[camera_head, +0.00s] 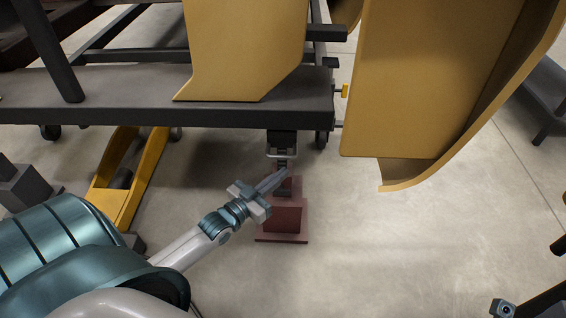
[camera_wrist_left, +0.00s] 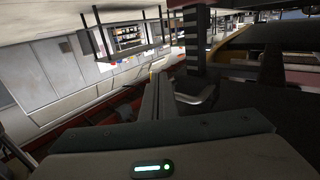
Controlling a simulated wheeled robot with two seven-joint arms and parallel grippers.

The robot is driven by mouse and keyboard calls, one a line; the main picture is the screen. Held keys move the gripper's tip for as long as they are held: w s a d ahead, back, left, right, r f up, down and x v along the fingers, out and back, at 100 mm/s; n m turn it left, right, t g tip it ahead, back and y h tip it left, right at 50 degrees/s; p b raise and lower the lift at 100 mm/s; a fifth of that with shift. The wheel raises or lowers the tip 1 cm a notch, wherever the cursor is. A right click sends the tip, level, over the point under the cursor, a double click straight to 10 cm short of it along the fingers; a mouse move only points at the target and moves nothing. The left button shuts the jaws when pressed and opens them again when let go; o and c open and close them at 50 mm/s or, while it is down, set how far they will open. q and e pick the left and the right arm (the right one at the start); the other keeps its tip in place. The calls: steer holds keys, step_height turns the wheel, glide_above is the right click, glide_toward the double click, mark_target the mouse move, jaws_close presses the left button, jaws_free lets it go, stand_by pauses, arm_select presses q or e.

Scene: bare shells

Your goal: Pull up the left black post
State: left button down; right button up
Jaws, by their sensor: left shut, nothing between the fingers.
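A black post (camera_head: 283,160) hangs under the near right corner of a dark frame (camera_head: 200,112), with a silver U-shaped handle (camera_head: 282,155) across it. Its lower part is in front of or against a dark red stepped block (camera_head: 286,215) on the floor. My left gripper (camera_head: 282,174) is shut and empty, its tips close to the post just below the handle; contact cannot be told. In the left wrist view the closed fingers (camera_wrist_left: 155,98) point ahead, with the handle (camera_wrist_left: 200,95) and a notched dark post (camera_wrist_left: 195,45) just to their right.
Large yellow curved shells (camera_head: 430,80) stand on the frame and hang at its right. A yellow jack (camera_head: 130,175) is beneath the frame at left. A grey block (camera_head: 22,187) stands at far left. Open concrete floor (camera_head: 430,240) lies at the right.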

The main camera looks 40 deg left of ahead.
arm_select(q)
steer(key=shift+s+d+p, duration=0.55)
steer(key=shift+s+d, duration=0.05)
steer(key=shift+s, duration=0.35)
steer(key=shift+s+d+p, duration=0.5)
steer(key=shift+s+d, duration=0.05)
steer(key=shift+s, duration=0.35)
steer(key=shift+r, duration=0.1)
